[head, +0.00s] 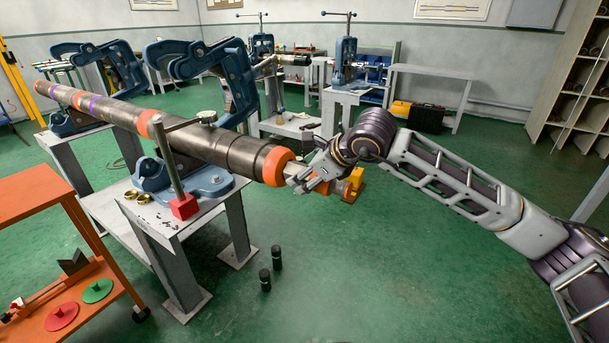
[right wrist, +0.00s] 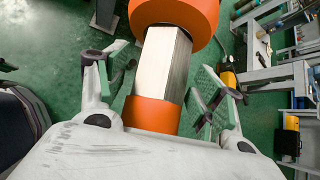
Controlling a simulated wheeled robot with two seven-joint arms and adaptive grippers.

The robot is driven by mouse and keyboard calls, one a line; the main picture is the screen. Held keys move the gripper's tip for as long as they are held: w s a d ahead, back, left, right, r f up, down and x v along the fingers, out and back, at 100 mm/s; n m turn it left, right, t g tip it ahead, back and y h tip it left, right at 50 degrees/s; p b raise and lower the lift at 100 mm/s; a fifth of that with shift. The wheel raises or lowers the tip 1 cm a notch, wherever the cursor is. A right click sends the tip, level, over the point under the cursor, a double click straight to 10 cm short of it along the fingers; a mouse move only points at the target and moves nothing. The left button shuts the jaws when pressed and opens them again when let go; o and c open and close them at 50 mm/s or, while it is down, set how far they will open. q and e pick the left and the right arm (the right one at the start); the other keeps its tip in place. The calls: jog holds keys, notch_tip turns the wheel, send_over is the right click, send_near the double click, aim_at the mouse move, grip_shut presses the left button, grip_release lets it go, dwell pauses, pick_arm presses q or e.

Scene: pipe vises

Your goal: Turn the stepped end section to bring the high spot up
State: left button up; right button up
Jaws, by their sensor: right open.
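The long pipe (head: 225,148) lies across the blue vises and carries orange bands. Its near end is the stepped end section, with an orange collar (head: 277,167) and a narrower bare metal part. In the right wrist view this bare metal part (right wrist: 161,62) has flat faces and lies between the wide orange collar (right wrist: 176,12) and a smaller orange end (right wrist: 150,115). My right gripper (head: 308,179) is at this end section; its open fingers stand on either side of the bare part, with gaps visible. The high spot cannot be made out. My left gripper is not in view.
A blue vise base (head: 185,178) sits on a grey stand under the pipe. A post with a red block (head: 184,206) stands beside the pipe. An orange cart (head: 60,275) is at the left. Two dark cylinders (head: 277,258) stand on the floor.

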jog(key=v, duration=1)
jog(key=shift+s+r, duration=0.2)
jog(key=shift+d, duration=0.1)
